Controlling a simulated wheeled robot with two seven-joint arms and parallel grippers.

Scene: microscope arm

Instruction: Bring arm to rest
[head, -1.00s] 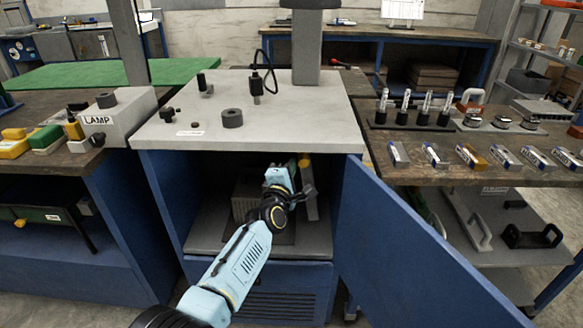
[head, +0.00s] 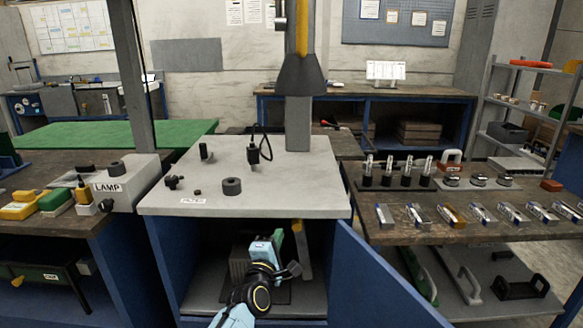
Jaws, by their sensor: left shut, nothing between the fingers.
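The microscope arm is only partly in view. A grey upright column (head: 298,125) rises from the back of the white-topped bench, with a dark flared collar (head: 301,76) and a yellow-and-grey section (head: 302,28) cut off by the top edge. My left gripper (head: 277,238) is low, in the open cabinet under the bench top. It is shut and empty, below and well away from the column. A grey bar with a yellow end (head: 301,245) stands just right of it, and I cannot tell whether they touch. My right gripper is not in view.
The bench top (head: 270,205) carries a dark ring (head: 231,186), several small knobs and a cabled black part (head: 253,153). The blue cabinet door (head: 375,285) stands open to the right. A lamp box (head: 125,180) sits left. The right table holds several bottles and boxes.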

